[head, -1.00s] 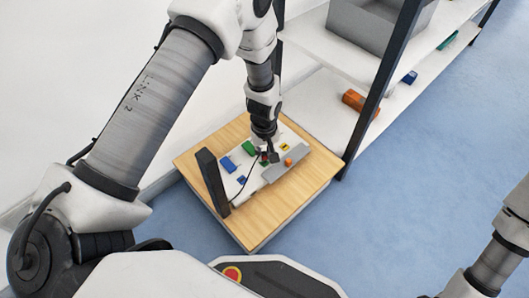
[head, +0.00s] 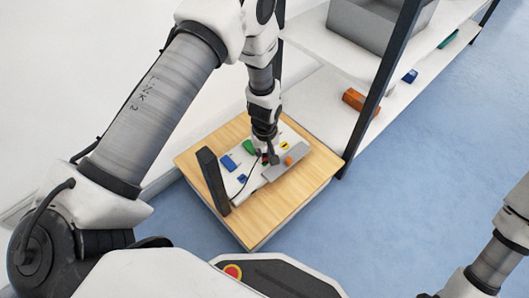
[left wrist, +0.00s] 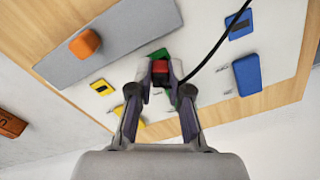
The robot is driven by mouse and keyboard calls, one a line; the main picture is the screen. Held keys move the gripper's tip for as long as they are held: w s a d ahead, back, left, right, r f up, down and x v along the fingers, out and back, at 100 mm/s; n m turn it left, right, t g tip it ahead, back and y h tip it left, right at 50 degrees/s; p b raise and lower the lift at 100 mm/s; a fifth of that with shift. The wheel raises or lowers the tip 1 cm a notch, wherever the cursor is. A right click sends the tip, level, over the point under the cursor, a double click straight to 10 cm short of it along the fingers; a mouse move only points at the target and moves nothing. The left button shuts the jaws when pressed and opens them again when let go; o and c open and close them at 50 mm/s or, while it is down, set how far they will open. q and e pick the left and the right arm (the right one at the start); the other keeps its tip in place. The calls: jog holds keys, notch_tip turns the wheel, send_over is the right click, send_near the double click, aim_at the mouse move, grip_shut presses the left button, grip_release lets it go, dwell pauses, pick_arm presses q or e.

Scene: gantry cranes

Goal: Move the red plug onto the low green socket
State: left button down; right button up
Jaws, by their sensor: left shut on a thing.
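My left gripper (left wrist: 160,84) is shut on the red plug (left wrist: 160,67), which sits between its fingertips over the white board (head: 262,170). A low green socket (left wrist: 158,53) shows just beyond the plug in the left wrist view, partly hidden by it. I cannot tell whether plug and socket touch. Another green block (head: 249,147) stands on the board; in the left wrist view it is partly hidden behind the fingers. A black cable (left wrist: 220,48) runs to the plug. My right gripper is out of view; only part of that arm shows at the right edge.
A tall blue block (left wrist: 247,76), a low blue socket (left wrist: 241,25) and a low yellow socket (left wrist: 101,87) are on the board. An orange plug (left wrist: 85,43) sits on a grey strip (left wrist: 120,35). A black post (head: 213,180) stands at left; a shelf rack (head: 380,85) is at right.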

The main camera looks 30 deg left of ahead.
pick_arm(q)
jog(key=shift+f+p, duration=0.35)
jog(key=shift+p, duration=0.15)
dwell(1.2)
jog(key=c, duration=0.5)
grip_release()
jog(key=shift+c, duration=0.2)
notch_tip(320, 180, up, 7)
jog(key=p, duration=0.7)
jog(key=shift+r, duration=0.1)
dwell(0.3)
